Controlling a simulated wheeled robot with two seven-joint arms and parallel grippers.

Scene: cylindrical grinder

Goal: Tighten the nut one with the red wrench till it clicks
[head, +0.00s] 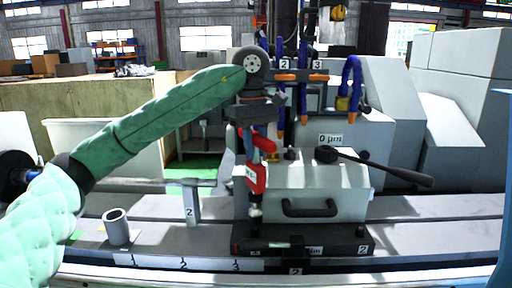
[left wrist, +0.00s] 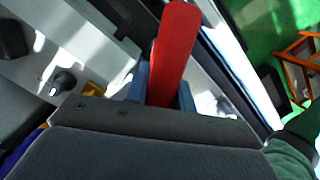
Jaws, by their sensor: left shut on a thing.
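My left gripper (head: 259,146) points down at the machine in the head view and is shut on the red wrench (head: 257,178). The wrench hangs below the fingers, close to the left end of the grey block with a handle. A small silvery fitting (head: 255,209) shows just under it; I cannot tell whether it is nut one or whether the wrench touches it. In the left wrist view the red wrench (left wrist: 173,48) sits between the blue fingers of the gripper (left wrist: 163,88). My right gripper is not in view.
The grey block (head: 335,188) carries a black lever (head: 400,174) reaching right. Blue hoses with orange tips (head: 303,118) hang behind. A grey hollow cylinder (head: 117,228) stands at left, near an upright plate labelled 2 (head: 190,210). Labels 1, 2 and 3 line the front edge.

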